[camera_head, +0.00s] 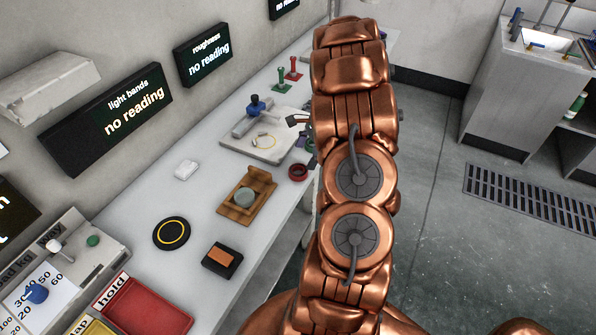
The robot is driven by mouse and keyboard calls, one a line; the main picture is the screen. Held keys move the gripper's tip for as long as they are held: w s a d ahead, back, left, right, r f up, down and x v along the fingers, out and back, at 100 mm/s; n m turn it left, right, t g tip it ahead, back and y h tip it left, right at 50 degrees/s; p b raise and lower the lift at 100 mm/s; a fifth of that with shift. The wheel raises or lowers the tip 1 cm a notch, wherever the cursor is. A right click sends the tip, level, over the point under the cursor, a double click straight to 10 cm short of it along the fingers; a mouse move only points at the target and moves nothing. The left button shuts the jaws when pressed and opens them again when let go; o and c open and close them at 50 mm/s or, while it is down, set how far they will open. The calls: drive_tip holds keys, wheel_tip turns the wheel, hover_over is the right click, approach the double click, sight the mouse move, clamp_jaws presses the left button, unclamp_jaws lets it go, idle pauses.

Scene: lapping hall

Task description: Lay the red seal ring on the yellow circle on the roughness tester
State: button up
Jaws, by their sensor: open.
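The red seal ring (298,173) lies on the pale bench near its front edge, just left of my arm. The roughness tester (237,147) is a pale plate with a grey drive unit and a blue knob, farther along the bench. The yellow circle (264,142) is marked on its plate, with nothing seen lying on it. My gripper (303,132) is mostly hidden behind my copper arm. Only dark parts show at the arm's left edge, beside the tester's right side and beyond the ring. It is open, and no object shows in it.
A wooden stand with a greenish disc (244,197), a black disc with a yellow ring (171,233), a black-and-orange block (222,260) and a white block (186,170) lie nearer on the bench. Red and green stands (283,80) are beyond the tester. A red tray (148,310) is at front left.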

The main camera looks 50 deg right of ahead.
sight(300, 167)
drive_tip(key=x, duration=0.1)
drive_tip(key=p+x, duration=0.1)
drive_tip(key=x, duration=0.1)
drive_tip(key=shift+s+a+p, duration=0.2)
drive_tip(key=shift+a+p, duration=0.05)
drive_tip(key=shift+p, duration=0.1)
drive_tip(key=shift+x, duration=0.95)
drive_tip(key=shift+c, duration=0.3)
drive_tip(key=c, duration=1.3)
drive_tip(key=shift+d, duration=0.1)
